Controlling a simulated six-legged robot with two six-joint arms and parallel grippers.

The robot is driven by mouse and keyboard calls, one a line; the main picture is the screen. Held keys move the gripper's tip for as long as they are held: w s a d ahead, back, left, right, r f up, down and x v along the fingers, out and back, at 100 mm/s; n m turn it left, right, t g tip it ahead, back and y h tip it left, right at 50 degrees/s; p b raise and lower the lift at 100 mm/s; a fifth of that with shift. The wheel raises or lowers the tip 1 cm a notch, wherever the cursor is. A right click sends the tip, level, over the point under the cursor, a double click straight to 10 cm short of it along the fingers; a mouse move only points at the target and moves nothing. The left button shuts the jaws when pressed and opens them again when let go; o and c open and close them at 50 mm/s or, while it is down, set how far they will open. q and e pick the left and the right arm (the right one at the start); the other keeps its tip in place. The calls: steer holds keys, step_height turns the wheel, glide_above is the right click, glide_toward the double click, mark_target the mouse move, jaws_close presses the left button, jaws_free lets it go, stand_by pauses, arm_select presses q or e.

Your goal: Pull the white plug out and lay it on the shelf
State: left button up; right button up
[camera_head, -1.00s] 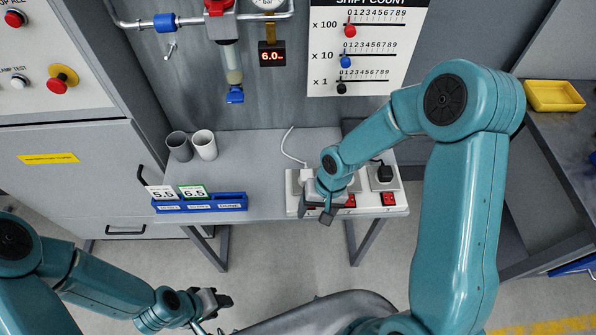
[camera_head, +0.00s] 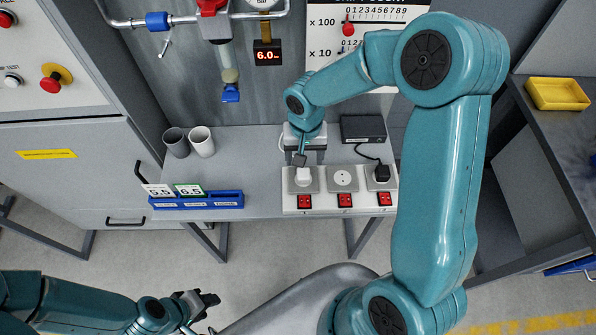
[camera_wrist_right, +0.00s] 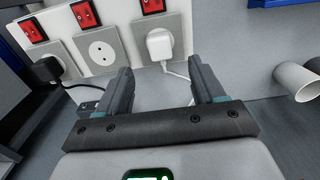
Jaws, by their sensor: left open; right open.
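The white plug (camera_head: 303,176) sits in the left socket of the white power strip (camera_head: 325,207). It also shows in the right wrist view (camera_wrist_right: 159,44), with its white cord trailing from it. My right gripper (camera_head: 300,159) is just behind the plug, open and empty. In the right wrist view its two fingers (camera_wrist_right: 160,74) are spread, with the plug beyond the gap between their tips and no visible contact. My left gripper (camera_head: 210,300) is open and empty, low and in front of the bench. The grey bench top (camera_head: 245,160) is the shelf-like surface under the strip.
A black plug (camera_head: 382,173) fills the right socket; the middle socket (camera_head: 343,179) is empty. A black box (camera_head: 363,129) stands behind. Two cups (camera_head: 201,142) and a blue rack (camera_head: 198,205) with cards are on the left. Bench top between cups and strip is clear.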

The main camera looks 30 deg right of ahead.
mark_target(304, 173)
steer(key=shift+w+r, duration=0.15)
steer(key=shift+w, duration=0.05)
steer(key=shift+s, duration=0.15)
step_height(304, 173, down, 9)
steer(key=b, duration=0.7)
steer(key=shift+r, duration=0.15)
steer(key=shift+f, duration=0.25)
steer(key=shift+r, duration=0.1)
steer(key=shift+b, duration=0.8)
stand_by(0.5)
